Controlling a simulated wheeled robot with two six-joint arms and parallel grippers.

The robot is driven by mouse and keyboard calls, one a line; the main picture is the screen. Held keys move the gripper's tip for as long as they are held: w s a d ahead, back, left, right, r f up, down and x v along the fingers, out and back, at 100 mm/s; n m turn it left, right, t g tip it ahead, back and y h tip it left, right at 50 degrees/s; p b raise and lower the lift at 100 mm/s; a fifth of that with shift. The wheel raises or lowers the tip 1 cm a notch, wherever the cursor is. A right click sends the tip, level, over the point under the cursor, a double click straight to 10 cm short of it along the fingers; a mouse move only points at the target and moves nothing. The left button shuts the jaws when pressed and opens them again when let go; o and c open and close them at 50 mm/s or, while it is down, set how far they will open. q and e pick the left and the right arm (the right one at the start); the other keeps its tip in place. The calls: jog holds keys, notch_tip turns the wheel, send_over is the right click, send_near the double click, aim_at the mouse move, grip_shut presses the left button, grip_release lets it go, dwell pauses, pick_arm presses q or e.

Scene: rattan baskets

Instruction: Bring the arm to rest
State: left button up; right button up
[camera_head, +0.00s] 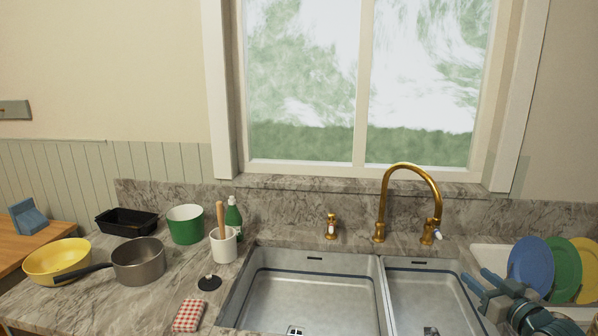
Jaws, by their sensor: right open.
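My right gripper (474,276) is at the lower right, in front of the right sink basin's right edge. Its two blue-grey fingers are apart, with nothing seen between them. My right arm comes in from the bottom right corner, and its dark links hide part of the counter and dish area there. My left gripper and left arm are not in view.
Plates, including a blue one (530,264), stand upright just right of my gripper. A double sink (305,290) with a brass faucet (408,170) fills the middle. A saucepan (139,262), yellow pan (57,259) and green pot (185,224) are on the left counter.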

jog(key=s+a+f+g+h, duration=0.1)
jog(key=s+a+f+g, duration=0.35)
jog(key=s+f, duration=0.45)
jog(key=s+a+f+g+h, duration=0.1)
jog(key=s+a+f+g, duration=0.2)
jog(key=s+a+f, duration=0.6)
jog(key=s+f+m+g+h, duration=0.1)
jog(key=s+f+g, duration=0.2)
jog(key=s, duration=0.6)
jog(key=s+f+m+g+h, duration=0.1)
jog(key=s+f+g, duration=0.25)
jog(key=s, duration=0.55)
notch_tip(320, 180, down, 30)
jog(key=d+b, duration=0.1)
jog(key=d, duration=0.1)
jog(key=s+d+f+g+b, duration=0.1)
jog(key=s+f, duration=1.7)
jog(key=f, duration=0.4)
jog(key=shift+s+d+g, duration=0.4)
